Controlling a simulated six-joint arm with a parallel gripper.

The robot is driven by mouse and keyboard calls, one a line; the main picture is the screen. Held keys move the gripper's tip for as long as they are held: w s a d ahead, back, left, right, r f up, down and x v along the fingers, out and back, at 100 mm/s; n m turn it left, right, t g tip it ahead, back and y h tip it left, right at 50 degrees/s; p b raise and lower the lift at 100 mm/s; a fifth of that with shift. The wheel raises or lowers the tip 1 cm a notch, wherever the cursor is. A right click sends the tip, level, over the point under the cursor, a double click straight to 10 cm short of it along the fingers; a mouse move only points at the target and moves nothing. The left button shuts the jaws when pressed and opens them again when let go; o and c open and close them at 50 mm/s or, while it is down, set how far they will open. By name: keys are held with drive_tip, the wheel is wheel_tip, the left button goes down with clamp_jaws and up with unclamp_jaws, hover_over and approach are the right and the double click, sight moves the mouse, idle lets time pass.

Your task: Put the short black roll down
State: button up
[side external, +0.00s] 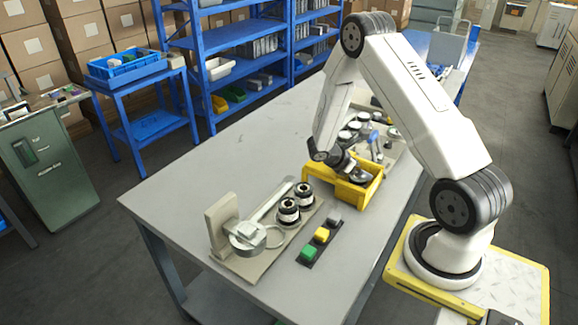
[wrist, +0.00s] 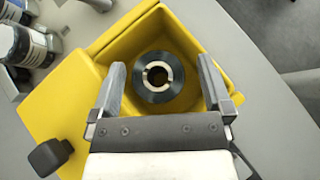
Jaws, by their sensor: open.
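The short black roll (wrist: 158,77) lies inside the yellow bin (wrist: 97,68), seen from above in the wrist view as a dark ring with a pale core. My gripper (wrist: 158,82) is open, with one finger on each side of the roll and gaps between the fingers and the roll. In the side external view my gripper (side external: 343,166) reaches down into the yellow bin (side external: 345,194); the roll in there is mostly hidden and I cannot make it out clearly.
Two dark rolls with white labels (side external: 289,210) stand on a beige fixture left of the bin. A strip with green, yellow and grey buttons (side external: 321,235) lies in front. Several white-topped items (side external: 346,134) stand behind the bin. The table's left part (side external: 190,180) is clear.

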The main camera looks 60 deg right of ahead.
drive_tip(key=v, duration=1.2)
drive_tip(key=shift+r, duration=0.2)
drive_tip(key=shift+w+a, duration=0.15)
drive_tip(key=s+a+r+m+t+y, duration=0.2)
drive_tip(key=a+m+t+y, duration=0.2)
drive_tip(key=a, duration=0.7)
drive_tip(key=s+a+r+m+t+y, duration=0.2)
drive_tip(key=a+m, duration=0.5)
drive_tip(key=a, duration=0.4)
drive_tip(key=r+t+y, duration=0.1)
drive_tip(key=t+y, duration=0.1)
drive_tip(key=shift+s+r+t+y, duration=0.3)
drive_tip(key=shift+s, duration=0.1)
drive_tip(key=shift+a, duration=0.15)
